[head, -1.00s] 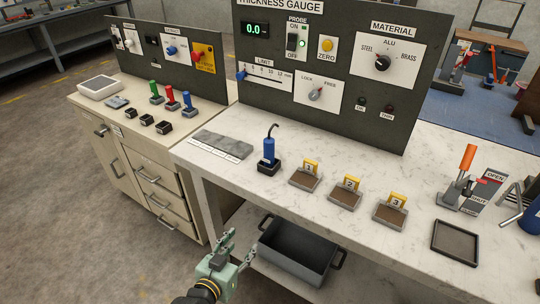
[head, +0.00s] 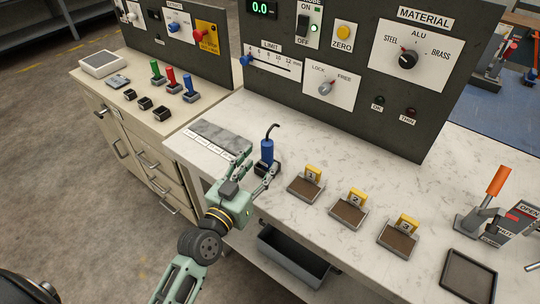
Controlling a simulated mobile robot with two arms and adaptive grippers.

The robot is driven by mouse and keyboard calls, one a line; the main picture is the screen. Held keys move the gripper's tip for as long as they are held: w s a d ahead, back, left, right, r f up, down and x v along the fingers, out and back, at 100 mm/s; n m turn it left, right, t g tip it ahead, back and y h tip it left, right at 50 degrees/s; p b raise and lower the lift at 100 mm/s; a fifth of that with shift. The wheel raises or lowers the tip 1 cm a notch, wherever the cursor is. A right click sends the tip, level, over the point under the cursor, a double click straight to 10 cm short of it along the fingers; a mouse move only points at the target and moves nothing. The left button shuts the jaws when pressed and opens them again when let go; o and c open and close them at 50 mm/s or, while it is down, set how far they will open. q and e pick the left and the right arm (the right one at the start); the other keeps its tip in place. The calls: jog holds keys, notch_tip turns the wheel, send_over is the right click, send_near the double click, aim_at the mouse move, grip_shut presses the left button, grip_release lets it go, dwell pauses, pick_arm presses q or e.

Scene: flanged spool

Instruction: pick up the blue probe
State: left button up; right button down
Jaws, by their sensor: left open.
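The blue probe (head: 267,150) stands upright in a small black holder (head: 262,168) on the white bench, with a dark cable curling from its top. My left gripper (head: 257,172) is open at the front edge of the bench, close to the probe. One finger reaches up on the probe's left and the other lies in front of the holder on its right. I cannot tell whether the fingers touch the holder. My right gripper is not in view.
Trays numbered 1 (head: 307,188), 2 (head: 348,208) and 3 (head: 399,238) stand right of the probe. A grey step plate (head: 222,135) lies to its left. The gauge panel (head: 290,90) rises behind. A dark bin (head: 293,255) sits on the shelf below.

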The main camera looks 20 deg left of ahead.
aim_at(264, 155)
pick_arm(q)
jog(key=w, duration=0.1)
jog(key=w+p, duration=0.1)
jog(key=w, duration=0.1)
jog(key=shift+w+d+r, duration=0.2)
jog(key=shift+w, duration=0.05)
jog(key=shift+w+d+f, duration=0.1)
jog(key=shift+w+f, duration=0.05)
jog(key=shift+w, duration=0.4)
jog(key=shift+w+d+f, duration=0.1)
jog(key=shift+w, duration=0.45)
jog(key=c, duration=0.9)
jog(key=shift+r, duration=0.1)
grip_shut()
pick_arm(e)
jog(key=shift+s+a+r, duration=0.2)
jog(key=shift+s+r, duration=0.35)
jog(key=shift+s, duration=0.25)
